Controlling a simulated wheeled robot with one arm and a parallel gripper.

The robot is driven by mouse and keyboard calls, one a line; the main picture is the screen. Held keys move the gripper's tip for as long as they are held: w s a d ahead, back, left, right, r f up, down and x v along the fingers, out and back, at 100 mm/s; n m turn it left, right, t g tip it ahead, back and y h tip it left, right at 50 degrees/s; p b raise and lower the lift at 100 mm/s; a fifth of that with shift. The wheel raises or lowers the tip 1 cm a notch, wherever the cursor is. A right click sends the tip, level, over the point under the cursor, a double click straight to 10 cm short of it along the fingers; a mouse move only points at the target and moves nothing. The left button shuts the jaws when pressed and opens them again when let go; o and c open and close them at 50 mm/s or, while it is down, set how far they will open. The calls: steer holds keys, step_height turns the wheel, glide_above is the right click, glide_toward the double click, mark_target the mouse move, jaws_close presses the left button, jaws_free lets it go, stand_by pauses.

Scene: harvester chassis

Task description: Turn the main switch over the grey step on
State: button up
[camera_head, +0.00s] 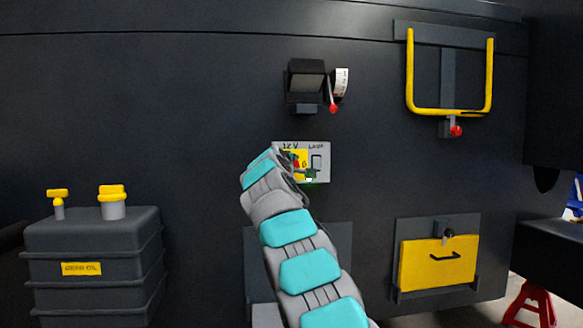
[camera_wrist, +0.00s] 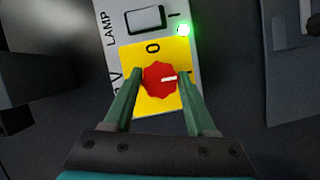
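The main switch is a red knob (camera_wrist: 159,80) on a yellow plate (camera_wrist: 153,106), marked 0 at the top in the wrist view. Its white pointer line points right in that view, away from the 0 and towards the finger on that side. A green light (camera_wrist: 183,30) on the panel is lit. My gripper (camera_wrist: 162,72) has its two green fingers on either side of the knob, with a narrow gap visible at the right finger; contact on the left is unclear. In the head view, my gripper (camera_head: 302,170) is at the panel (camera_head: 322,148) and partly covers the switch.
A grey block (camera_head: 267,316) shows low beside my arm, mostly hidden. A black box with a red-tipped lever (camera_head: 333,106) is above the panel. A yellow handle (camera_head: 410,75) and a yellow flap (camera_head: 420,268) are right. A dark gear oil tank (camera_head: 95,245) stands left.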

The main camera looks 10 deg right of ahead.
steer(key=o, duration=0.4)
steer(key=shift+o, duration=0.2)
steer(key=b+v, duration=0.2)
steer(key=v, duration=0.5)
steer(key=shift+s, duration=0.35)
steer(key=shift+a, duration=0.1)
